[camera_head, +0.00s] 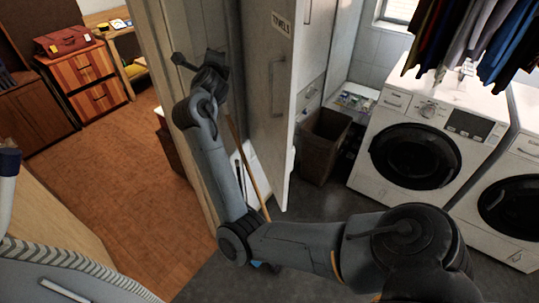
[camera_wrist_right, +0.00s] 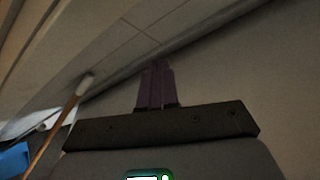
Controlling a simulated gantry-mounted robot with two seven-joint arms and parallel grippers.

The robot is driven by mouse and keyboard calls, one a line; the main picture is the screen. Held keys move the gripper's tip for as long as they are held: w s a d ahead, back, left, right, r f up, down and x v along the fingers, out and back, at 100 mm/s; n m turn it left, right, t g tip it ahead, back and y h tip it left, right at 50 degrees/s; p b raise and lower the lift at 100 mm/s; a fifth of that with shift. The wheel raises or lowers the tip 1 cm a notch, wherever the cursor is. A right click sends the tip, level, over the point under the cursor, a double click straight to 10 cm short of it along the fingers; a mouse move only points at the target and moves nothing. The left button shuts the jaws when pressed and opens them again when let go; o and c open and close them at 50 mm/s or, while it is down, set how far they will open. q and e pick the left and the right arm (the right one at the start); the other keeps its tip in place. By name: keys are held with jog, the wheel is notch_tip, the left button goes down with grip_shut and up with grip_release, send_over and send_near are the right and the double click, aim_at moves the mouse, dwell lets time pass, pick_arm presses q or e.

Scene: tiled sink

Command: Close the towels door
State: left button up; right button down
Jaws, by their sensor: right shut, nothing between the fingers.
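The towels door (camera_head: 268,105) is a tall pale panel with a "TOWELS" label near its top and a vertical handle. It stands open, swung out from the cupboard, with its labelled face toward the right. My right arm reaches across the front of the head view, and its gripper (camera_head: 217,60) is up on the left, inner side of the door. Whether it touches the door cannot be told. In the right wrist view the purple fingers (camera_wrist_right: 155,86) are together and empty, with pale panels ahead of them. My left gripper is not in view.
A wooden broom handle (camera_head: 248,165) and a white board (camera_head: 243,178) stand beside my forearm; the handle also shows in the wrist view (camera_wrist_right: 58,128). A brown basket (camera_head: 323,146) and a washing machine (camera_head: 425,135) are right of the door.

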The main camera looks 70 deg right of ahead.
jog(key=s+d+r+m+g+y, duration=0.4)
jog(key=s+r+m+g, duration=0.25)
jog(key=m, duration=0.95)
jog(key=n+g+y+b, duration=0.5)
jog(key=g+b, duration=0.4)
send_near(279, 159)
jog(key=p+x, duration=0.4)
jog(key=x, duration=0.1)
jog(key=shift+s+f, duration=0.1)
jog(key=shift+s, duration=0.2)
jog(key=shift+s+d, duration=0.1)
jog(key=shift+f, duration=0.1)
